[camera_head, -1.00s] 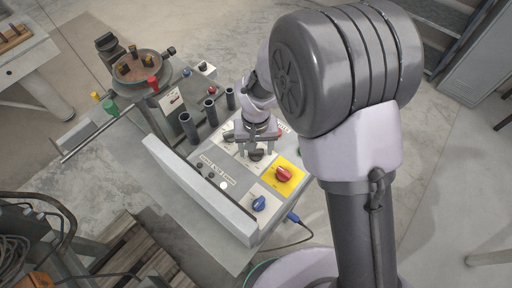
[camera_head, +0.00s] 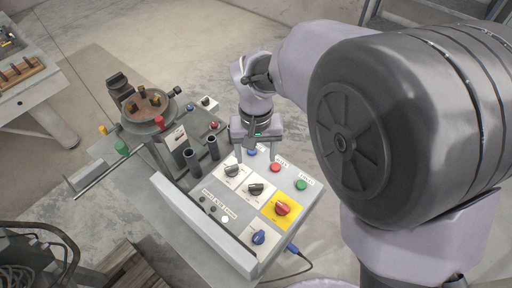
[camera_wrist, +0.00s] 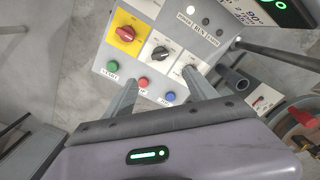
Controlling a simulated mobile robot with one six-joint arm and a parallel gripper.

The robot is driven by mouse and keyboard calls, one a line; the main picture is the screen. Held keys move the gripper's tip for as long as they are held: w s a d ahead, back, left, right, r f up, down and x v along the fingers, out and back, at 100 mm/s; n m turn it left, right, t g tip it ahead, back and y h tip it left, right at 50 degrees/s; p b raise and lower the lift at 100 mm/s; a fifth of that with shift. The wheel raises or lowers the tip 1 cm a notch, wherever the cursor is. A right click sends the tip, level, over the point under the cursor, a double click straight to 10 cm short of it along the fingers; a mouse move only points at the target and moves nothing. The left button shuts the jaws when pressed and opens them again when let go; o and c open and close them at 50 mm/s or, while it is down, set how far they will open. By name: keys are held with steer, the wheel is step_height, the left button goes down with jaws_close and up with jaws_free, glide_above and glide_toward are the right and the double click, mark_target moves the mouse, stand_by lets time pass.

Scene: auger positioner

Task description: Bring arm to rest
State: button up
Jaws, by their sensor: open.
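My gripper (camera_head: 256,158) is above the back edge of the control panel (camera_head: 222,227), its two fingers spread apart with nothing between them. In the wrist view my gripper (camera_wrist: 160,97) has both fingers apart over the panel's button row. The fingers appear raised clear of the panel.
Upright black tubes (camera_head: 213,150) stand left of the gripper. A round turntable (camera_head: 144,106) with small blocks is further back left. A wooden pallet (camera_head: 140,268) lies on the floor at the lower left. Open concrete floor (camera_head: 230,30) lies behind the bench.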

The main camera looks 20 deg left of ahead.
steer(key=shift+r, duration=0.2)
steer(key=s+d+r+m+t+y+b, duration=0.1)
steer(key=s+d+r+m+t+b, duration=0.2)
steer(key=d, duration=0.7)
steer(key=d+r+m+y+b, duration=0.1)
steer(key=d+r+m+b, duration=0.3)
steer(key=d, duration=0.6)
steer(key=s+d+f+m+t+b, duration=0.2)
steer(key=s+d+m+b, duration=0.1)
steer(key=s+d, duration=0.3)
steer(key=shift+s+d+f+t, duration=0.3)
steer(key=shift+s+t, duration=0.1)
steer(key=shift+s, duration=0.2)
